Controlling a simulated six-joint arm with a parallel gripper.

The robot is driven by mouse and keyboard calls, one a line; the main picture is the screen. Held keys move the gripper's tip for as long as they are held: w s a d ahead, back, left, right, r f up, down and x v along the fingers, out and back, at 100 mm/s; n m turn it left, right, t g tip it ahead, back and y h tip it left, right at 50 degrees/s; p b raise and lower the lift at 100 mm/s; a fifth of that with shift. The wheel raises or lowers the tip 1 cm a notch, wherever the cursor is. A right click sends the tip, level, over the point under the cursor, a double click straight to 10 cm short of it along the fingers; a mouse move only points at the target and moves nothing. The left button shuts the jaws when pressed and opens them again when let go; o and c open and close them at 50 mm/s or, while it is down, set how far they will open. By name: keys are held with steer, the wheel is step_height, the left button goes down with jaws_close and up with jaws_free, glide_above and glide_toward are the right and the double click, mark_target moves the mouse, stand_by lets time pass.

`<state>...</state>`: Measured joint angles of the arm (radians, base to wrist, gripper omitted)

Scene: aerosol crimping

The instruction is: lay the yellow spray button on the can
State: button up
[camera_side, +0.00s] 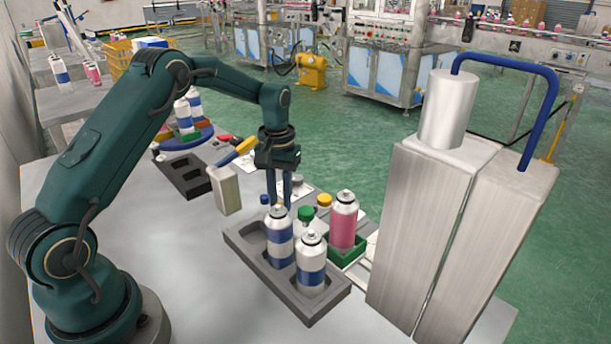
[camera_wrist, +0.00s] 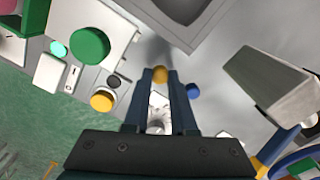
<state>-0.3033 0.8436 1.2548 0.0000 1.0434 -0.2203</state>
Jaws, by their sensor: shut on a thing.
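My gripper (camera_side: 278,205) is above the table, behind the grey tray in the side view. In the wrist view its fingers (camera_wrist: 165,80) are shut on the small yellow spray button (camera_wrist: 160,74), which shows between the tips. In the side view the button cannot be made out clearly. Two white cans with blue bands, a rear can (camera_side: 279,240) and a front can (camera_side: 311,265), stand upright in the grey tray (camera_side: 262,272). A pink can (camera_side: 343,222) stands in a green holder (camera_side: 349,250) to their right. The button is apart from all these cans.
A blue button (camera_wrist: 193,90) lies close to the right finger. A green cap (camera_side: 306,213) and a larger yellow cap (camera_side: 323,200) sit behind the tray. A beige block (camera_side: 228,190) stands left of my gripper. A tall metal machine (camera_side: 425,220) stands at right.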

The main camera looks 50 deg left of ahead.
steer(key=shift+r, duration=1.85)
steer(key=shift+w+d+r, duration=0.15)
steer(key=shift+w+r, duration=0.05)
steer(key=shift+r, duration=0.3)
steer(key=s+d+r+m, duration=0.6)
steer(key=s+r, duration=0.5)
steer(key=shift+s+d, duration=0.2)
steer(key=shift+d, duration=0.15)
